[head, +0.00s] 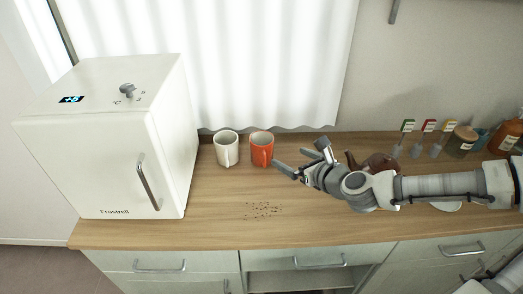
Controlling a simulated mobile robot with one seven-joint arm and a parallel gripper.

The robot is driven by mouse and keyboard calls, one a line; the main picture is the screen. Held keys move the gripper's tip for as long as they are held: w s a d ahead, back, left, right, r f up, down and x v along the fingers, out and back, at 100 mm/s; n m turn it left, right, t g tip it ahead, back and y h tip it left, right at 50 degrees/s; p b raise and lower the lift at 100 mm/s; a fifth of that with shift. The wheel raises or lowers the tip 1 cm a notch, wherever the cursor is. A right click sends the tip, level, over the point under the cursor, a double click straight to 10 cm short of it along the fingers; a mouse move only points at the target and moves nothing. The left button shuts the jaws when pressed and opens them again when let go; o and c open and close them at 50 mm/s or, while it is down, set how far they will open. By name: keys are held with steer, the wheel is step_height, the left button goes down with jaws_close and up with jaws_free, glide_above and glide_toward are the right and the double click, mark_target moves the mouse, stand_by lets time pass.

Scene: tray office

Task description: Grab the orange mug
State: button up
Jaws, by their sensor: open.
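The orange mug (262,150) stands upright on the wooden counter near the back edge, in front of the white curtain. My gripper (281,160) is just right of the mug, pointing left, with its jaws open and nothing between them. Its lower finger reaches close to the mug's lower right side. I cannot tell whether it touches the mug.
A white mug (226,149) stands just left of the orange one. A white mini fridge (105,140) fills the counter's left end. Dark crumbs (262,210) lie in front. A brown teapot (376,163) is partly behind my arm; jars (462,141) stand at the right.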

mark_target(257, 141)
steer(key=b+x, duration=0.2)
steer(key=x, duration=1.5)
steer(key=shift+s+a+f, duration=0.1)
steer(key=shift+s+a, duration=0.05)
steer(key=shift+c, duration=0.3)
steer(key=c, duration=1.2)
steer(key=shift+c, duration=0.8)
